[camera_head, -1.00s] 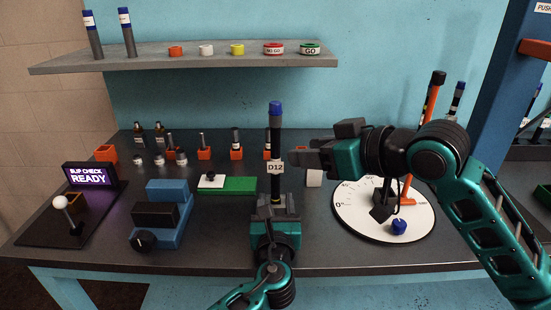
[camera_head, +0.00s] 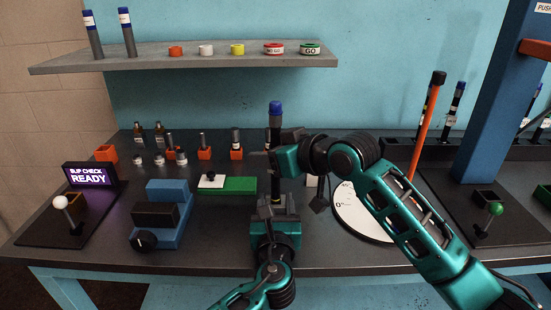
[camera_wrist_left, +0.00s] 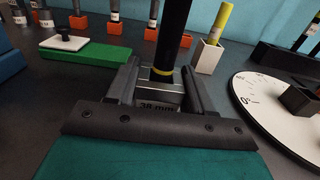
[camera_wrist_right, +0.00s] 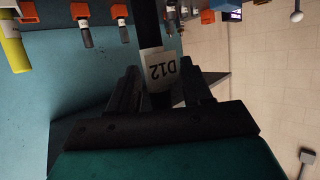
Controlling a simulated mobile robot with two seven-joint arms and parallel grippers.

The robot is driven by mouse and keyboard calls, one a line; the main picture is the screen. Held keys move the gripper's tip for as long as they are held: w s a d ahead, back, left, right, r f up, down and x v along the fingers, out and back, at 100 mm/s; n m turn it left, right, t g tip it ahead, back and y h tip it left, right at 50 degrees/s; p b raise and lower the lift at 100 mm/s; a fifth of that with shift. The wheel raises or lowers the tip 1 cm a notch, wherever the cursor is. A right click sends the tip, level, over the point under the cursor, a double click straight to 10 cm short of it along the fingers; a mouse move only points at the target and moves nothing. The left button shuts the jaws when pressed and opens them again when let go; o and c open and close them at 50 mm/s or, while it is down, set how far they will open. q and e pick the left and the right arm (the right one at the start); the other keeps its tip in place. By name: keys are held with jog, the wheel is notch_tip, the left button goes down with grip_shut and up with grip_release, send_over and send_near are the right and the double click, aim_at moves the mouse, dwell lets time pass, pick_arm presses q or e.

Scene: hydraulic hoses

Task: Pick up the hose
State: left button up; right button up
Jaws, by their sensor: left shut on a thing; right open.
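The hose (camera_head: 275,124) is a black upright tube with a blue top end and a white D12 label, which shows in the right wrist view (camera_wrist_right: 161,70). My left gripper (camera_head: 273,208) is shut on the metal fitting at the hose's lower end; the left wrist view shows that fitting (camera_wrist_left: 160,92) marked 38 mm between the fingers. My right gripper (camera_head: 270,155) is at the hose's middle, at label height. Its fingers are open, one on each side of the hose in the right wrist view (camera_wrist_right: 160,90); contact cannot be told. It hides the label in the head view.
A round white dial (camera_head: 352,222) lies right of the hose, partly behind my right arm. A green block (camera_head: 240,185) and a blue fixture (camera_head: 168,222) stand to the left. Small orange holders (camera_head: 205,154) line the back. A grey shelf (camera_head: 200,62) is above.

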aim_at(279, 103)
jog(key=shift+c, duration=0.3)
grip_shut()
dwell(0.4)
notch_tip(279, 103, up, 10)
jog(key=shift+r, duration=0.1)
dwell(0.3)
pick_arm(q)
jog(key=o, duration=1.1)
jog(key=shift+o, duration=0.2)
